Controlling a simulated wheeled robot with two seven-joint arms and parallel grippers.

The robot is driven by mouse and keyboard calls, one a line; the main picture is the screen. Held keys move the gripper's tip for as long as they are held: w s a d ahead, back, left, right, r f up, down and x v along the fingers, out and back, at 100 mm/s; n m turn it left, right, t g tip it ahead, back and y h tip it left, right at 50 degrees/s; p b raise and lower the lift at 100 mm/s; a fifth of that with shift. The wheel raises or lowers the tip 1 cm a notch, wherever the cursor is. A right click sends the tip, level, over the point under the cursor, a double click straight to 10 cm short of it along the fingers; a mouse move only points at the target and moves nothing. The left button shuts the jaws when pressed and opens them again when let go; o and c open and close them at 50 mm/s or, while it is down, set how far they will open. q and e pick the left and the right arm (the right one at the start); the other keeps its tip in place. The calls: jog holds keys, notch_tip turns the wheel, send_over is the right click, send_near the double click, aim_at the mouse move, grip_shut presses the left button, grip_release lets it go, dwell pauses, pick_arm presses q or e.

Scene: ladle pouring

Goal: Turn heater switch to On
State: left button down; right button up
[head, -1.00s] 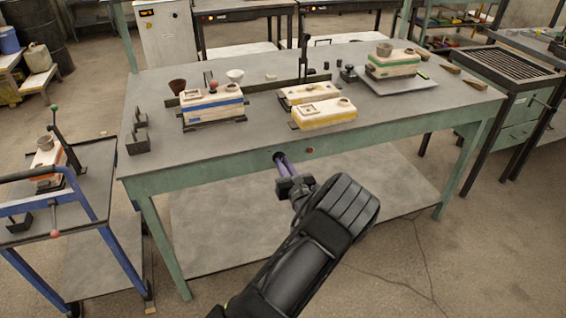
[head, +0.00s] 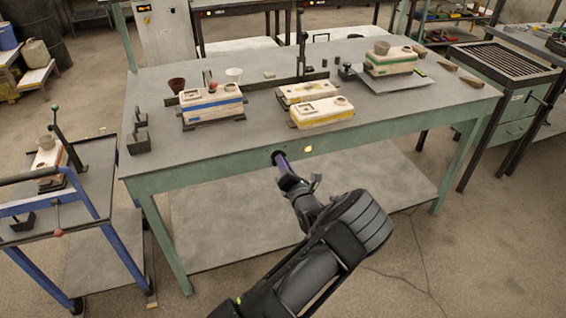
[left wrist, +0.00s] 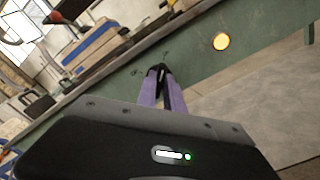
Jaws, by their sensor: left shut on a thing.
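The heater switch (head: 277,153) is a small dark knob on the green front apron of the workbench. My left gripper (head: 280,160) is shut on it, with its purple fingers against the apron. In the left wrist view the fingertips (left wrist: 160,75) close around the dark switch (left wrist: 157,68), which they mostly hide, so its marking cannot be read. The indicator light (head: 308,149) just right of the switch glows yellow-orange; it also glows in the left wrist view (left wrist: 221,41). My right gripper is not in view.
The workbench (head: 230,150) carries a blue-striped mould (head: 212,104), yellow-striped moulds (head: 322,113), a green-striped mould (head: 390,62) on a plate, and small cups. A blue-framed cart (head: 95,205) stands at the left. A low shelf lies under the bench.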

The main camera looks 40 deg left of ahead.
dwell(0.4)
pick_arm(q)
jog(key=c, duration=1.5)
grip_release()
jog(key=shift+o, duration=0.2)
jog(key=shift+d, duration=0.1)
jog(key=v, duration=0.7)
jog(key=shift+s+d, duration=0.25)
jog(key=shift+d, duration=0.05)
